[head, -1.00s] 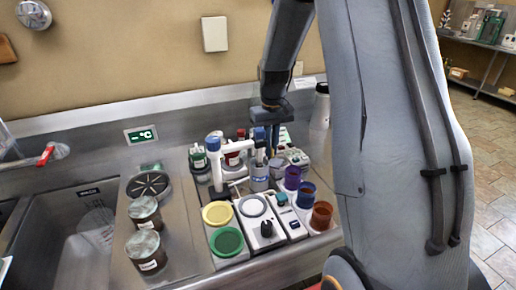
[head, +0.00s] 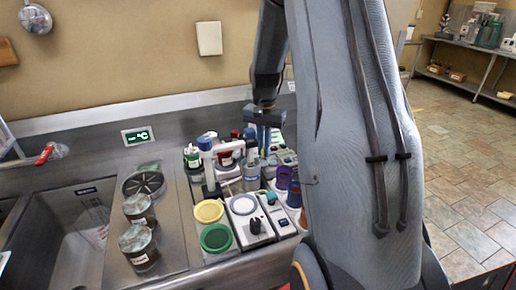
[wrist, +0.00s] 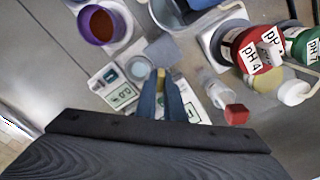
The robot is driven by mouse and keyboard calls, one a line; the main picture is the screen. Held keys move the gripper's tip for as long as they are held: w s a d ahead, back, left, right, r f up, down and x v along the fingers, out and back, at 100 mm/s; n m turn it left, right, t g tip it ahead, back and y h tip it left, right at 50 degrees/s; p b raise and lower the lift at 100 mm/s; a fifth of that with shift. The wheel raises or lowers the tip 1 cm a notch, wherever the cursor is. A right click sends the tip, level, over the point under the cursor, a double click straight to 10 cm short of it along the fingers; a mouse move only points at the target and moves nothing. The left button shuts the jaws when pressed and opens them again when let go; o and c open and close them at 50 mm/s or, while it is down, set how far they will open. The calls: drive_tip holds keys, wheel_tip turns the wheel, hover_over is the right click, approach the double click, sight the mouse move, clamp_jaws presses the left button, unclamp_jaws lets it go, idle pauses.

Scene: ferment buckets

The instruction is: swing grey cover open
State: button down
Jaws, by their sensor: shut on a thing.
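A flat blue-grey square piece, which looks like the grey cover (wrist: 164,50), lies just beyond my fingertips in the wrist view. My gripper (wrist: 161,82) has its two blue fingers close together, shut on a small tan tab (wrist: 161,73) beside that piece. I cannot tell how the tab joins the cover or how far the cover is turned. In the head view my gripper (head: 264,142) points down among the bench instruments at the back. My gripper and arm hide the cover there.
A purple cup (wrist: 101,24) is at upper left.

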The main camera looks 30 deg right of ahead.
drive_tip(key=shift+s+a, duration=0.15)
drive_tip(key=shift+a, duration=0.05)
idle(0.3)
drive_tip(key=c, duration=1.9)
unclamp_jaws()
drive_tip(key=shift+s+a, duration=0.1)
drive_tip(key=shift+o, duration=0.2)
drive_tip(key=shift+r, duration=0.1)
drive_tip(key=shift+r, duration=0.3)
wheel_tip(320, 180, up, 7)
drive_tip(key=shift+r+b, duration=0.1)
drive_tip(key=shift+b, duration=1.05)
